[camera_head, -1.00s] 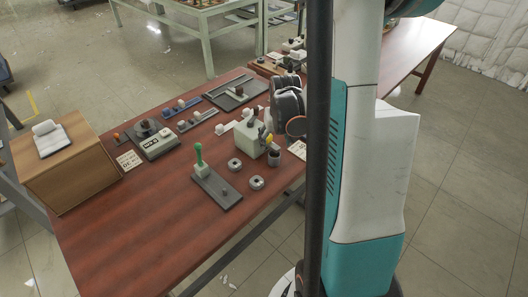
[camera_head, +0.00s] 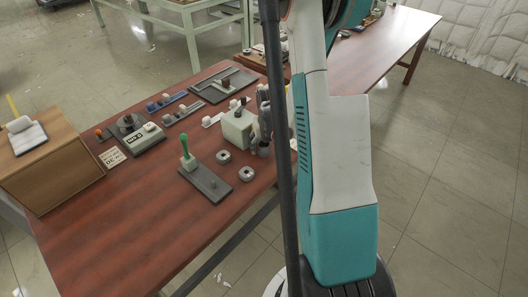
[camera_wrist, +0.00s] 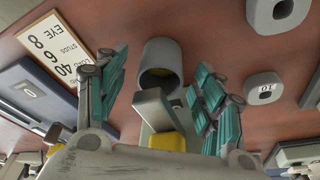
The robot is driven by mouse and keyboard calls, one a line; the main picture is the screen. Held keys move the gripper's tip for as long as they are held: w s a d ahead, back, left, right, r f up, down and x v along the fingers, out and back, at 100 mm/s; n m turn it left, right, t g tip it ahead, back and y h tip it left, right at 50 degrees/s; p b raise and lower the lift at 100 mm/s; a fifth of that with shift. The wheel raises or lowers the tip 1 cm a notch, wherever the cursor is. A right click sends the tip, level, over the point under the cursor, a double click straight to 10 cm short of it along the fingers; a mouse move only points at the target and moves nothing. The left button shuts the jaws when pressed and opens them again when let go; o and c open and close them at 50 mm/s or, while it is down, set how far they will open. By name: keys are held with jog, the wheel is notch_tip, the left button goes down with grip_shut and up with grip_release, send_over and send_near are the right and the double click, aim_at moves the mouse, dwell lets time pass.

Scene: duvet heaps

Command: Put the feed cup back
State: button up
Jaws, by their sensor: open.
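The grey feed cup (camera_wrist: 160,55) shows in the wrist view, with its open mouth toward the camera. My gripper (camera_wrist: 160,72) is open, its teal-padded fingers on either side of the cup; I cannot tell whether they touch it. A pale grey block with a yellow part (camera_wrist: 168,142) lies between the fingers, nearer the camera, and hides part of the cup's near side. In the head view, my gripper (camera_head: 262,130) is at the right side of the cream box (camera_head: 237,127), near the table's edge, and largely hides the cup.
Two grey ring nuts (camera_head: 223,156) lie close by on the red-brown table (camera_head: 130,225). A grey plate with a green handle (camera_head: 187,160) stands in front. A printed card (camera_wrist: 60,45) lies left of the cup in the wrist view. The table's front left is clear.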

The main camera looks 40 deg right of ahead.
jog(key=shift+x, duration=1.05)
jog(key=shift+a+r, duration=0.1)
jog(key=c, duration=1.3)
jog(key=shift+r, duration=0.1)
